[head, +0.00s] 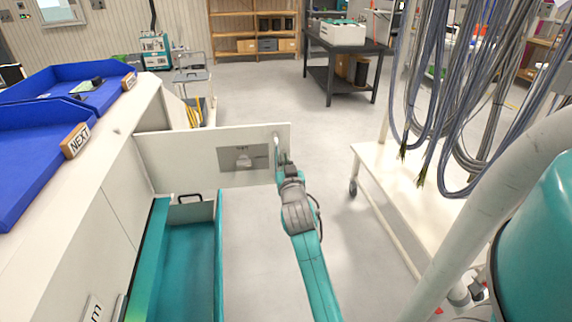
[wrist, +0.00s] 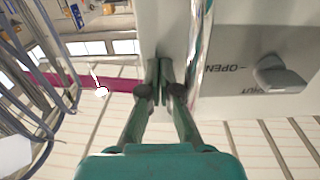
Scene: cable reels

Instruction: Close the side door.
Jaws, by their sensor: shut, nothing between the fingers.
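The side door (head: 180,157) is a white panel standing open, swung out from the white cabinet (head: 120,190) at its left. It carries a grey plate (head: 230,158) with a dark knob and a vertical metal handle (head: 277,145) near its free right edge. In the wrist view the plate reads OPEN and SHUT beside the knob (wrist: 279,74). My gripper (head: 282,160) is at the door's free edge, its fingers shut and empty. In the wrist view the fingertips (wrist: 158,70) are between the handle bar (wrist: 199,40) and the door's edge; I cannot tell whether they touch.
A teal drawer (head: 190,255) is pulled out below, in front of the door. Blue trays (head: 40,160) sit on the cabinet top. At right stands a white cart (head: 390,185) under hanging cables (head: 455,110).

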